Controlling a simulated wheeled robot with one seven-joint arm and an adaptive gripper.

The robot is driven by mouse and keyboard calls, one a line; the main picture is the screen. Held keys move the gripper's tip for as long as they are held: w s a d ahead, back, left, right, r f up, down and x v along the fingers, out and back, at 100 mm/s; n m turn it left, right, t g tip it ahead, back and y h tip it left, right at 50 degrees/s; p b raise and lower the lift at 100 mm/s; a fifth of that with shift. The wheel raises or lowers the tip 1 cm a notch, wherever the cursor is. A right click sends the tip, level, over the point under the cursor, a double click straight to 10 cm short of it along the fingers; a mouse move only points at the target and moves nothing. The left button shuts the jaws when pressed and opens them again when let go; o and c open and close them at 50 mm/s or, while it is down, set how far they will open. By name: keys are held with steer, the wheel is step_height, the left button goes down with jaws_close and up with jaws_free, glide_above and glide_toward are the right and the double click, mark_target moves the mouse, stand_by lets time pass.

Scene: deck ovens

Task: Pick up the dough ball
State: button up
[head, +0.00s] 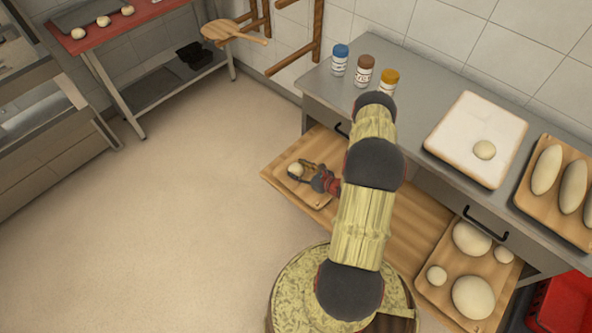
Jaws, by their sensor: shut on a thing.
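A small pale dough ball (296,170) shows at the left end of the pulled-out wooden surface below the grey counter. My gripper (301,170) reaches it from the right and is shut on it. A small wooden board (317,199) lies just beneath the gripper and ball. I cannot tell whether the ball touches the board or is slightly above it. My arm hides part of the wooden surface and counter.
A white tray (455,165) with one dough ball and a board of long loaves (541,208) stand on the counter (420,75). Three capped jars (364,72) stand at its back. A lower board (433,297) holds several dough pieces. A red crate (565,305) stands right. The floor (190,210) is clear.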

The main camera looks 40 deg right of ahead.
mark_target(299, 169)
steer(key=shift+r, duration=0.5)
steer(key=shift+c, duration=0.2)
step_height(299, 169, up, 3)
steer(key=shift+f+p, duration=0.15)
steer(key=shift+p, duration=0.45)
steer(key=shift+o, duration=0.2)
steer(key=s+a+r+p, duration=0.2)
steer(key=s+r, duration=0.2)
steer(key=r, duration=0.1)
steer(key=shift+a+r, duration=0.25)
steer(key=shift+r, duration=0.05)
steer(key=s+a+r, duration=0.1)
steer(key=s, duration=0.1)
steer(key=s+a+r+p, duration=0.1)
steer(key=s+a, duration=0.1)
steer(key=s, duration=0.1)
steer(key=s+a+r+p, duration=0.1)
steer(key=s+a, duration=0.1)
steer(key=shift+s+a+r, duration=0.15)
steer(key=shift+s+r, duration=0.2)
steer(key=shift+c, duration=0.2)
